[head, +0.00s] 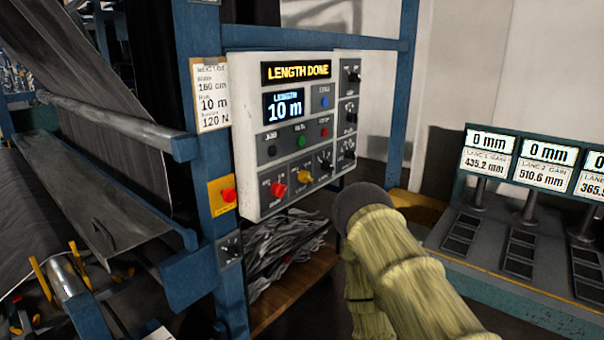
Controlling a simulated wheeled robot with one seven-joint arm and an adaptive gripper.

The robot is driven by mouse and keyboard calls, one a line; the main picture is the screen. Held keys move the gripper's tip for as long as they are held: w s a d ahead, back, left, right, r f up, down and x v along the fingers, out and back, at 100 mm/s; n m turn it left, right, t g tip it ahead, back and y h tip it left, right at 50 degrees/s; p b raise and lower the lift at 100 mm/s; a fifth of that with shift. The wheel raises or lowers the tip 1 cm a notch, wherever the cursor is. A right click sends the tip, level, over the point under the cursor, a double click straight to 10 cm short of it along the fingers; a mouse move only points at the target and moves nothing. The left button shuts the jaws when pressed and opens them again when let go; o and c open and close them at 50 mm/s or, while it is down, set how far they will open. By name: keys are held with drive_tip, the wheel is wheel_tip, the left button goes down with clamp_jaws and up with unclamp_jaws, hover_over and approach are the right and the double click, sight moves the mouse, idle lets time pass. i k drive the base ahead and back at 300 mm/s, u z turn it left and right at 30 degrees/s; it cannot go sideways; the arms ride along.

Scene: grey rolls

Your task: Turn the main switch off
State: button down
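The white control box (250,150) hangs on a blue frame. The lit sign (297,73) reads "LENGTH DONE" and the screen (284,108) reads "10 m". My arm, in a straw-coloured sleeve with a dark round end, reaches up right of and below the box. No gripper fingers show.
A yellow knob (304,177) and a black knob (325,160) sit right of the red one. A red button (228,195) on a yellow plate is on the post. A grey bench (520,245) with displays stands right. A shelf (290,290) holds grey scraps below.

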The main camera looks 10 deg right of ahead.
sight(277, 189)
drive_tip(key=u, duration=1.3)
drive_tip(key=k, duration=0.95)
drive_tip(key=z, duration=1.25)
drive_tip(key=i, duration=0.5)
